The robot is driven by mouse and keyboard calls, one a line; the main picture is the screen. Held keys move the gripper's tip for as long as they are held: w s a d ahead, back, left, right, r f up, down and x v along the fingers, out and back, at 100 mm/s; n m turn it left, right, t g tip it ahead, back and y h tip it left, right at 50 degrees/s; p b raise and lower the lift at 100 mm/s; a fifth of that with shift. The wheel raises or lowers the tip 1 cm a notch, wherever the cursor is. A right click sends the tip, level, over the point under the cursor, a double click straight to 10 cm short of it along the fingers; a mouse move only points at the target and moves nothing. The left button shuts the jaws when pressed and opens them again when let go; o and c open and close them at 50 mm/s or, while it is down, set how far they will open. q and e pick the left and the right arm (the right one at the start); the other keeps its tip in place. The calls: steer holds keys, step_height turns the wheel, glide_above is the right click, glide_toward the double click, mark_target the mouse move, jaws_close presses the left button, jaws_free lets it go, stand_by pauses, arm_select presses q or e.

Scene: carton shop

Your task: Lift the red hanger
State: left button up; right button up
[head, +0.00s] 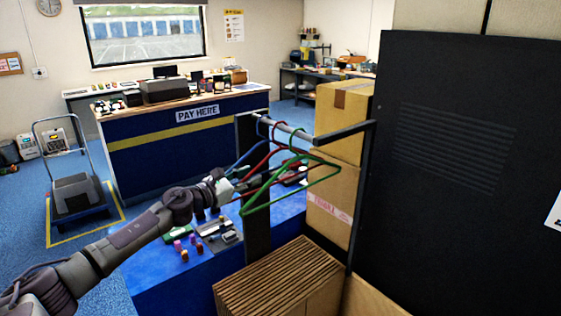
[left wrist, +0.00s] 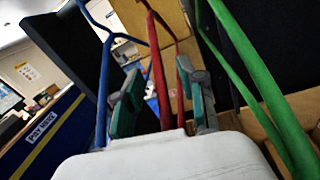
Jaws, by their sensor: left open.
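The red hanger (head: 262,159) hangs from a metal rail (head: 290,131) between a blue hanger (head: 250,153) and a green hanger (head: 314,182). In the left wrist view, the red hanger (left wrist: 157,70) passes between the two open fingers of my left gripper (left wrist: 163,100). The blue hanger (left wrist: 103,85) is outside the left finger, and the green hanger (left wrist: 262,82) is outside the right finger. My right gripper is not in view.
Stacked cartons (head: 338,195) stand right behind the rail, beside a large black panel (head: 465,170). Corrugated cardboard (head: 278,280) sits below the hangers. A blue table (head: 160,285) with small items lies under my left arm. A pay counter (head: 180,150) stands behind.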

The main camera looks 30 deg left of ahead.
arm_select(q)
steer(key=shift+w, duration=0.1)
jaws_close()
steer(key=shift+r, duration=0.1)
stand_by(0.3)
